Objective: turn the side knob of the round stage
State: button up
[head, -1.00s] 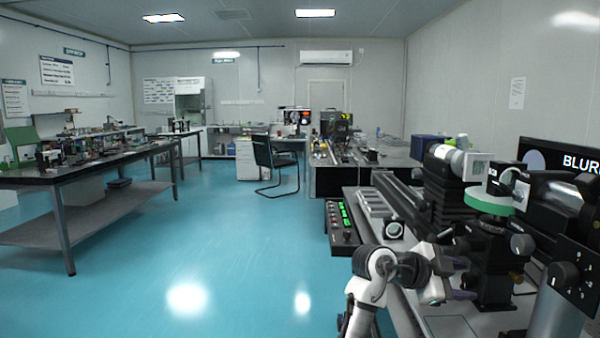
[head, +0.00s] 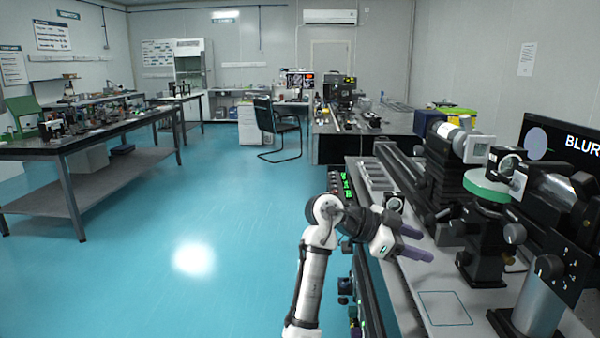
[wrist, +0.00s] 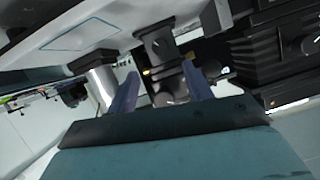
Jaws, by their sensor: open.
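The round stage has a green ring (head: 487,187) on top of a black body, on the bench at the right of the head view. Its dark side knob (head: 514,233) sticks out low on the near right side. My gripper (head: 428,244) is left of the stage, with its two purple fingers apart, empty, and pointing right towards it. A clear gap lies between the fingertips and the stage. In the wrist view the fingers (wrist: 160,88) stand apart, with a dark block and a knob (wrist: 158,45) seen beyond them; I cannot tell if this is the stage's knob.
A lens and camera assembly (head: 462,145) stands behind the stage. A silver post with a black plate (head: 540,300) stands close in front on the right. The bench top (head: 445,280) by an outlined square is bare.

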jog(key=w+a+r+n+t+y, duration=0.1)
jog(key=a+r+n+t, duration=0.2)
jog(key=a, duration=0.5)
jog(key=w+a+r+n+t+y+p, duration=0.1)
jog(key=w+a+r+n+t, duration=0.1)
jog(key=a+r+n+t, duration=0.2)
jog(key=w+a+r+n+t+p, duration=0.1)
jog(key=w+a+r+n+t, duration=0.1)
jog(key=a+r+t, duration=0.5)
jog(key=a+n+t, duration=0.1)
jog(key=a, duration=0.4)
jog(key=shift+w+n+t+y, duration=0.2)
jog(key=shift+n+t+y, duration=0.1)
jog(key=shift+t+y, duration=0.1)
jog(key=shift+f, duration=0.1)
